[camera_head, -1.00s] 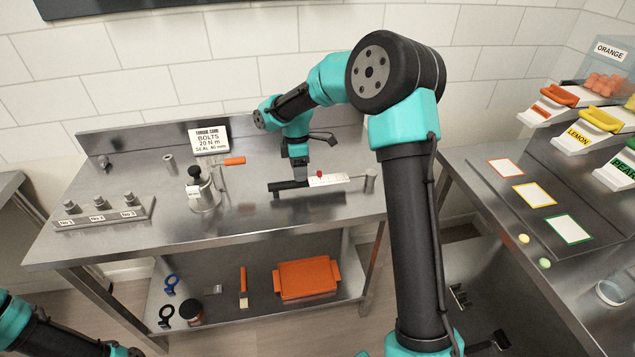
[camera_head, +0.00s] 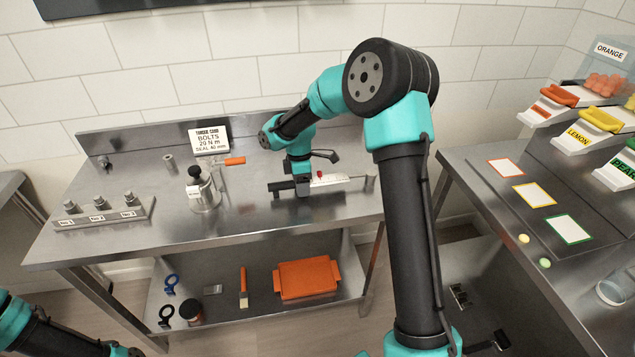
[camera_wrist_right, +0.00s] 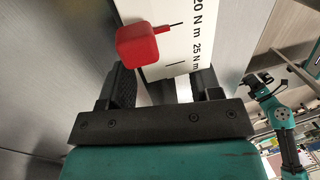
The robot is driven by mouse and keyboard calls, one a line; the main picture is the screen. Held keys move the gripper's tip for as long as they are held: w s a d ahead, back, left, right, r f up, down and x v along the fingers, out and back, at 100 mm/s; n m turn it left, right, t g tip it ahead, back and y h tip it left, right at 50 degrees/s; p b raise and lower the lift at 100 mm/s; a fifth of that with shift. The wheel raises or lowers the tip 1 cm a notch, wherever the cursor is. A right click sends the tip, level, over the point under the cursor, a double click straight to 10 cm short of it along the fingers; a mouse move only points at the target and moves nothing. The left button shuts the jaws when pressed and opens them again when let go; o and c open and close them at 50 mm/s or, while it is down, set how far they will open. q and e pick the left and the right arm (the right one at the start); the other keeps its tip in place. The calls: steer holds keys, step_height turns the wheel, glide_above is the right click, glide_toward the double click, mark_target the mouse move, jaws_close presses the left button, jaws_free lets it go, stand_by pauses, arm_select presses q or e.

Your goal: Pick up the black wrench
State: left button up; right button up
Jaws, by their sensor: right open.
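A long wrench with a black handle (camera_head: 281,186), a white scale plate (camera_head: 330,180) and a red pointer (camera_head: 319,174) lies on the upper steel bench. My right gripper (camera_head: 302,190) points down over it where the handle meets the scale. In the right wrist view the gripper (camera_wrist_right: 163,90) is open, its black fingers apart. The red pointer (camera_wrist_right: 137,46) and the plate's 20 and 25 N m marks (camera_wrist_right: 195,35) are just beyond the fingertips. The handle is hidden there. My left gripper is out of view; only part of that arm shows at lower left.
A grey post (camera_head: 370,178) stands at the wrench's right end. A metal pot (camera_head: 205,193), a bolt block (camera_head: 105,213) and a torque card (camera_head: 209,139) stand to the left. The lower shelf holds an orange tray (camera_head: 307,278) and black (camera_head: 165,315) and blue (camera_head: 171,284) ring-headed tools.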

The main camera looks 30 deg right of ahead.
jaws_close()
stand_by(0.5)
steer(key=shift+r, duration=0.1)
steer(key=shift+r, duration=0.4)
step_height(320, 180, up, 3)
steer(key=shift+f, duration=0.15)
steer(key=s+a, duration=0.4)
steer(key=s, duration=0.3)
steer(key=s+a+r, duration=0.1)
steer(key=s+a, duration=0.3)
steer(key=s, duration=0.3)
steer(key=shift+r, duration=0.15)
